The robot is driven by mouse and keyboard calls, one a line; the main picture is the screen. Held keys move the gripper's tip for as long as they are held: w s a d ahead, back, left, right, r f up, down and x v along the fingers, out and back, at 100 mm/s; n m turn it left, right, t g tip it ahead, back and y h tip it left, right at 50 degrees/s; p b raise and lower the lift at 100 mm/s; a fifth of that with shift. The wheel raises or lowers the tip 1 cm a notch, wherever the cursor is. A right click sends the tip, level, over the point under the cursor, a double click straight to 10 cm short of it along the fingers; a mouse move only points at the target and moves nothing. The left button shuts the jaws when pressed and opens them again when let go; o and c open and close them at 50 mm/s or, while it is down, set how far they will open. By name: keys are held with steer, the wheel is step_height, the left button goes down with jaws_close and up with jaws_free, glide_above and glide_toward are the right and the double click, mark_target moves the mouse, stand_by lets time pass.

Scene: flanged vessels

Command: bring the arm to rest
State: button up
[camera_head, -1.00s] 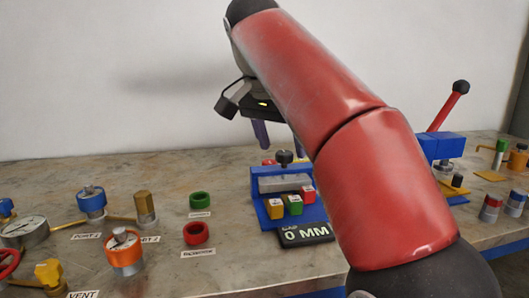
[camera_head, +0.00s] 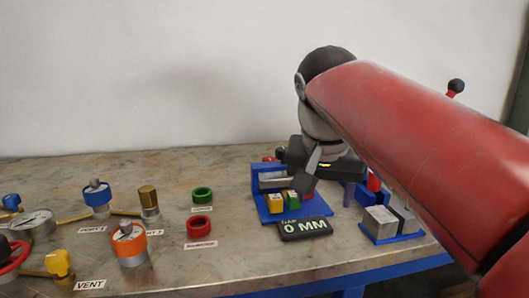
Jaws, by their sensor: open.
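My red arm (camera_head: 420,140) reaches in from the right edge in the head view, with its dark and grey wrist above the workbench. My gripper (camera_head: 329,188) hangs from the wrist, open, over the right part of the blue fixture (camera_head: 264,212). Whether the fingers touch the fixture, I cannot tell.
A metal block (camera_head: 380,221) stands right of the display.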

steer(key=s+d+f+n, duration=0.1)
steer(key=s+d+f, duration=0.1)
steer(key=s+f, duration=0.5)
steer(key=s+d+f+n+t+y, duration=0.1)
steer(key=s+d+f+n, duration=0.1)
steer(key=s+f, duration=0.5)
step_height(320, 180, down, 6)
steer(key=shift+d+f, duration=0.15)
steer(key=shift+d, duration=0.55)
steer(key=shift+s, duration=0.1)
